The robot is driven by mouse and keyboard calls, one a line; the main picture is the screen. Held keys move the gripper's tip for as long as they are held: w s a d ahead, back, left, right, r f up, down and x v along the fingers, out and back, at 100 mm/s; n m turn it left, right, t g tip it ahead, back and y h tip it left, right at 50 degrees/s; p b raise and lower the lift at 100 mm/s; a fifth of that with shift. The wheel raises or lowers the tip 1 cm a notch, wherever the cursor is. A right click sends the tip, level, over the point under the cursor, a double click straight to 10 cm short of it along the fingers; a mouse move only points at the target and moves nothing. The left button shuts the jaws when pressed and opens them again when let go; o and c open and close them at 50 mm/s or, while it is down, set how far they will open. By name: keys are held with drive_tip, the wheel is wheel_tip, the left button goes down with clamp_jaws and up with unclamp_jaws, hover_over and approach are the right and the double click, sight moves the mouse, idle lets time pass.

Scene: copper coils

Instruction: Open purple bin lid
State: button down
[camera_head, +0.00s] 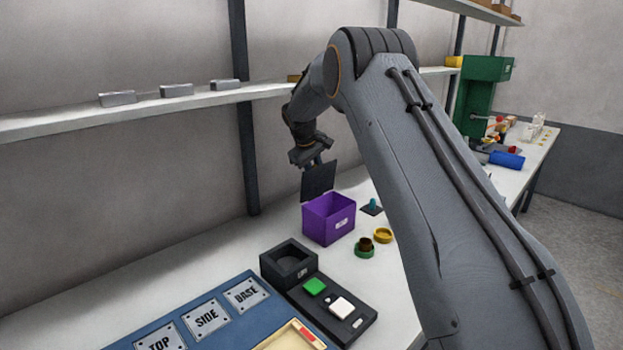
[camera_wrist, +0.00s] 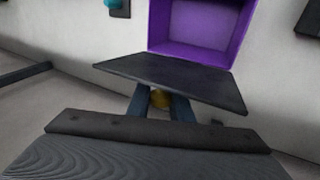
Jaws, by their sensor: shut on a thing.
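The purple bin (camera_head: 328,220) stands on the white workbench and its top is uncovered. Its inside also shows at the top of the wrist view (camera_wrist: 197,27). A dark flat lid (camera_head: 318,182) is held above the bin, tilted steeply in the head view. In the wrist view the lid (camera_wrist: 175,80) spans the middle, just in front of the bin opening. My gripper (camera_head: 316,161) is above the bin, shut on the lid by a yellowish knob (camera_wrist: 160,98) between its fingers. I cannot tell whether the lid's lower edge touches the bin.
A black device (camera_head: 326,295) with a green and a white button stands in front of the bin. Green (camera_head: 364,250) and yellow (camera_head: 383,235) round parts and a teal-knobbed piece (camera_head: 372,205) lie to the right. A shelf (camera_head: 150,105) runs along the wall behind.

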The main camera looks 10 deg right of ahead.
drive_tip(key=shift+f, duration=0.1)
drive_tip(key=c, duration=1.6)
unclamp_jaws()
drive_tip(key=shift+d, duration=0.1)
drive_tip(key=shift+r, duration=0.2)
